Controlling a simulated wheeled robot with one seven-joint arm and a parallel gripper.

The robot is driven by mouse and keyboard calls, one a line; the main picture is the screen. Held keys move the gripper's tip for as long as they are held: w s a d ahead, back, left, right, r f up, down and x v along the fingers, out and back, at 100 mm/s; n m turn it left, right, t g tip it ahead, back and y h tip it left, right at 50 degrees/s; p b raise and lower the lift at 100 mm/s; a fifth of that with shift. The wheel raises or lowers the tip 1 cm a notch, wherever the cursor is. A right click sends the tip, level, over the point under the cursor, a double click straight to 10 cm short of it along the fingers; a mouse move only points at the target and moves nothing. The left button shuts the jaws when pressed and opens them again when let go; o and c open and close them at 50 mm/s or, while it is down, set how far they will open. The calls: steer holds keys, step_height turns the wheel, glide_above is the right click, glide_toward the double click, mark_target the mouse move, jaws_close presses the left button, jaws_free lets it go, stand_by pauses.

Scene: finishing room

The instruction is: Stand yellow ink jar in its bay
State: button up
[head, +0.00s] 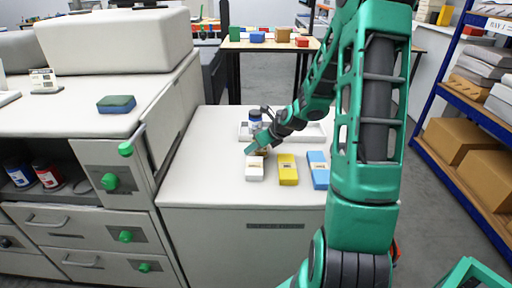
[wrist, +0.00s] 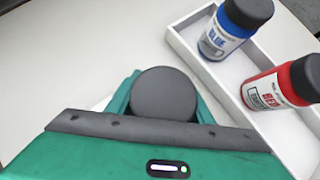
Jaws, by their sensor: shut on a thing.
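My gripper (head: 258,147) is shut on a jar, seen from above in the wrist view as a round dark cap (wrist: 164,92) between the fingers. The jar's label and colour are hidden there, so I cannot tell that it is the yellow one. The gripper is low at the counter, in front of a white tray (wrist: 219,83) and apart from it in the wrist view. A blue ink jar (wrist: 226,35) and a red ink jar (wrist: 268,88) are in the tray. The blue jar also shows in the head view (head: 255,124).
White (head: 254,172), yellow (head: 288,172) and blue (head: 318,175) boxes lie in a row on the counter (head: 215,185). An open cabinet compartment at left holds a blue jar (head: 20,177) and a red jar (head: 46,175). The counter's front left is clear.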

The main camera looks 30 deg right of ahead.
steer(key=shift+r, duration=0.1)
steer(key=shift+r, duration=0.55)
steer(key=r, duration=0.1)
steer(key=a+r, duration=0.1)
steer(key=r, duration=0.1)
steer(key=shift+s+r, duration=0.2)
steer(key=s+a+r, duration=0.5)
steer(key=a+r, duration=0.1)
steer(key=a, duration=0.3)
steer(key=w+a+f+n, duration=0.1)
steer(key=w+a+f, duration=0.1)
steer(key=w+a, duration=0.4)
steer(key=w, duration=0.3)
steer(key=shift+w+f+y, duration=0.2)
steer(key=shift+f+y, duration=0.1)
steer(key=shift+y, duration=0.1)
steer(key=shift+a, duration=0.1)
